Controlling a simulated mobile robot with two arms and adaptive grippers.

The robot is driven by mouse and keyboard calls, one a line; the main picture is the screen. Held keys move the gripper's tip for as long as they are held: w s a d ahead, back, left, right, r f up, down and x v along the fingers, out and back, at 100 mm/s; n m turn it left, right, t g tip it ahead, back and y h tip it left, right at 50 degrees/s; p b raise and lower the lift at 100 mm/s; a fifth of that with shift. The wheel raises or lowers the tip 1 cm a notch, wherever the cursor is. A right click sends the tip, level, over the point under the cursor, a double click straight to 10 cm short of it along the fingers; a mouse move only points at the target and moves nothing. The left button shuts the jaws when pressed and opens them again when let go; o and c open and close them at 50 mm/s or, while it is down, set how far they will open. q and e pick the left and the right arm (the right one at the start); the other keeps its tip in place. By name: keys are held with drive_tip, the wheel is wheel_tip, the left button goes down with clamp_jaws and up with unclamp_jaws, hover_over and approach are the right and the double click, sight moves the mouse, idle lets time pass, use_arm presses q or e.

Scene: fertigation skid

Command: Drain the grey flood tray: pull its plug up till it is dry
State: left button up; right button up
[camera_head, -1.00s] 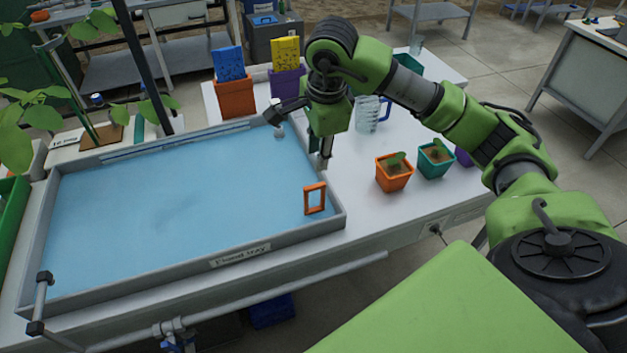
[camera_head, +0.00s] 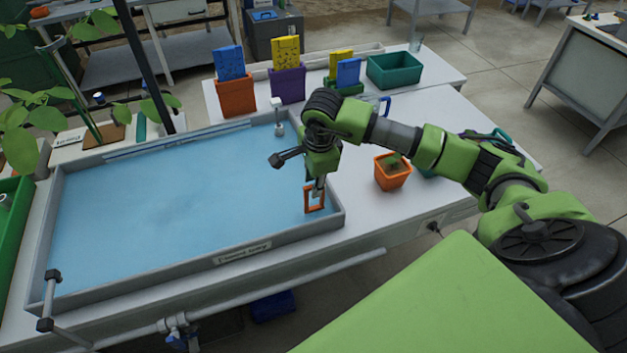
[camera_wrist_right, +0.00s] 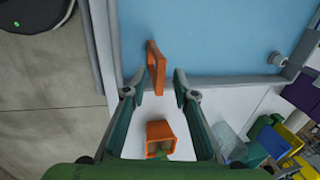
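The grey flood tray (camera_head: 130,284) on the white bench is filled with blue water. An orange rectangular plug handle (camera_head: 307,203) stands upright in the tray's near right corner. My right gripper (camera_head: 318,188) is at the top of this handle in the head view. In the right wrist view the handle (camera_wrist_right: 156,66) shows just beyond and between the two spread fingertips of the right gripper (camera_wrist_right: 155,88). The fingers are open, and I see no grip on the handle. The plug's lower part is hidden under the water. My left gripper is not in view.
An orange pot with a seedling (camera_head: 392,174) stands on the bench right of the tray. Orange and purple holders (camera_head: 236,97) with blue and yellow cards stand behind it. A white fitting (camera_head: 279,128) sits at the tray's back right. A grey pipe (camera_head: 300,274) runs along the front.

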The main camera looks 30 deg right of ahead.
clamp_jaws()
drive_tip(key=shift+r+p, duration=0.35)
drive_tip(key=shift+r, duration=1.35)
drive_tip(key=shift+w, duration=0.15)
drive_tip(key=shift+c, duration=0.5)
unclamp_jaws()
drive_tip(key=shift+r, duration=0.1)
drive_tip(key=shift+o, duration=0.5)
drive_tip(key=shift+s+r, duration=0.2)
drive_tip(key=shift+r, duration=0.3)
wheel_tip(320, 180, up, 11)
drive_tip(key=s, duration=0.2)
drive_tip(key=shift+a, duration=0.25)
